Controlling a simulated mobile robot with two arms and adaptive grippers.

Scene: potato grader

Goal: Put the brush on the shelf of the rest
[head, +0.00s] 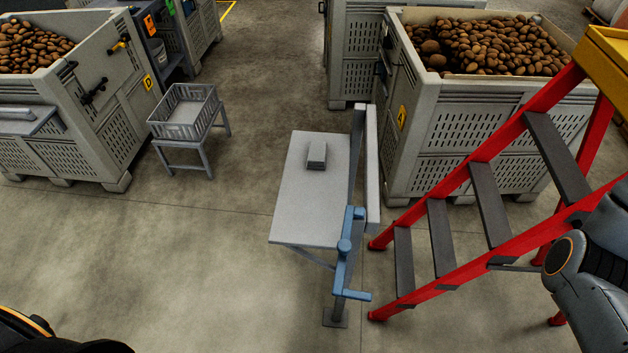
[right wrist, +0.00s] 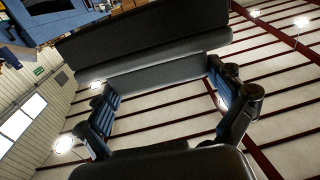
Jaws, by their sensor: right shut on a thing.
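My right gripper (right wrist: 163,90) shows in the right wrist view, tilted up toward the ceiling. Its two fingers stand at the left and right and are shut on a wide black block with a lighter grey strip along its lower edge, which I take for the brush (right wrist: 140,50). Its far side is hidden. In the head view the right arm shows at the right edge, but its gripper does not. My left gripper is not in view.
A small grey block (head: 317,154) lies on the shelf. A red ladder (head: 470,275) is close on the right. Potato bins (head: 460,110) and a basket stand (head: 185,125) lie behind. Floor is clear left of the shelf.

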